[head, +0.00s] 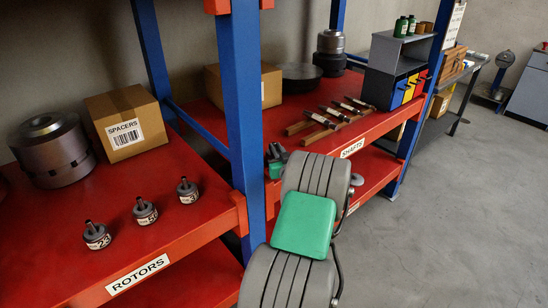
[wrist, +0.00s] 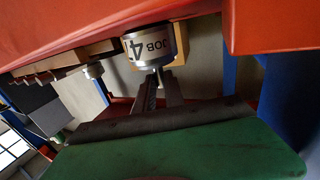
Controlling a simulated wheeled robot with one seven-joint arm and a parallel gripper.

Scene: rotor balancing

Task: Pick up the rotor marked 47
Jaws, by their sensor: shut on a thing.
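My gripper (wrist: 160,88) is shut on this rotor's narrow stem, with a dark finger on each side. The rotor shows in front of the red shelf edge; I cannot tell whether it touches it. In the head view, my gripper (head: 276,160) is small and partly hidden by my own arm, near the blue post. The held rotor cannot be made out clearly there.
Three small rotors, one labelled 23 (head: 97,236), stand on the red ROTORS shelf (head: 190,235). A SPACERS box (head: 126,122) and a large metal cylinder (head: 52,150) stand behind. A blue post (head: 243,110) divides the bays. Shafts (head: 320,118) lie on the right shelf. The floor right is clear.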

